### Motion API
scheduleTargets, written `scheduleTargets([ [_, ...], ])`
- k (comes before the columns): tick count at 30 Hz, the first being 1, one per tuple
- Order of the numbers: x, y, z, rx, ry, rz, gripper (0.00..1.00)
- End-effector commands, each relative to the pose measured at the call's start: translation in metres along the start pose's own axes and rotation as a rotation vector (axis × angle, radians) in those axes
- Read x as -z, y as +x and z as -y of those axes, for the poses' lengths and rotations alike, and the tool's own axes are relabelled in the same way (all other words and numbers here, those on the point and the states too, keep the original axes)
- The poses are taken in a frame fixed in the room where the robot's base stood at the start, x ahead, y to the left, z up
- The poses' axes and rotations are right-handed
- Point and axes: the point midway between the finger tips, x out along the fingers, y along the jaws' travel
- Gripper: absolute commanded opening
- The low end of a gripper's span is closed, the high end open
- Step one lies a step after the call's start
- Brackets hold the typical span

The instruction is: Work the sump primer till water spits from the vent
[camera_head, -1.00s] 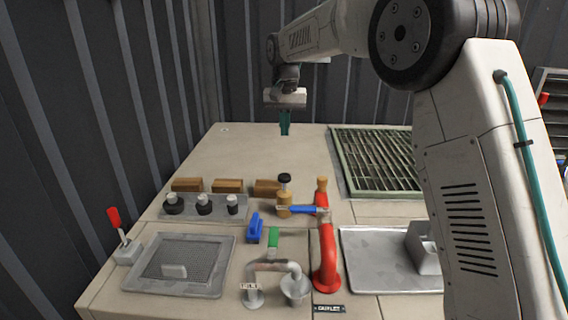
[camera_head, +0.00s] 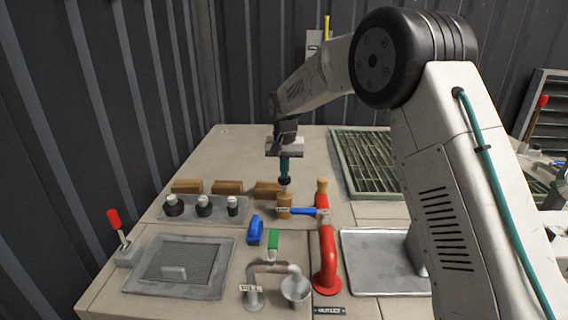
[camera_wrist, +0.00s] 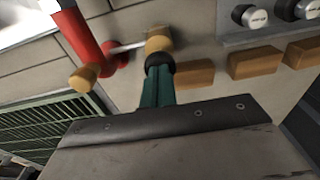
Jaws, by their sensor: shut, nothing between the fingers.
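A plunger with a black knob (camera_head: 285,181) stands on a brass-coloured cylinder (camera_head: 284,201) in the middle of the bench. I take it for the primer; its label is too small to read. My gripper (camera_head: 285,174) points down with its teal fingers shut, right at the top of the knob. In the wrist view the shut fingertips (camera_wrist: 158,78) meet or nearly meet the black knob (camera_wrist: 160,62), with nothing between them. A bent grey pipe (camera_head: 268,267) ends over a small grey cup (camera_head: 297,289); I cannot tell if it is the vent. No water shows.
Wooden blocks (camera_head: 228,187) and black knobs (camera_head: 203,205) lie left. A green grate (camera_head: 365,160) is behind right. The back left of the bench (camera_head: 235,150) is clear.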

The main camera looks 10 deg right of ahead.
Motion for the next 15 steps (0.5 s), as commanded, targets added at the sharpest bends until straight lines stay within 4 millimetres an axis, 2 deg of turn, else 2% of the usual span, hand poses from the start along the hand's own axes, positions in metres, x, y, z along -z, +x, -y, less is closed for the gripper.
scheduleTargets([
  [10,0.000,0.003,0.000,0.000,0.000,0.001,0.00],
  [15,-0.002,0.026,0.000,-0.002,0.000,0.003,0.00],
])
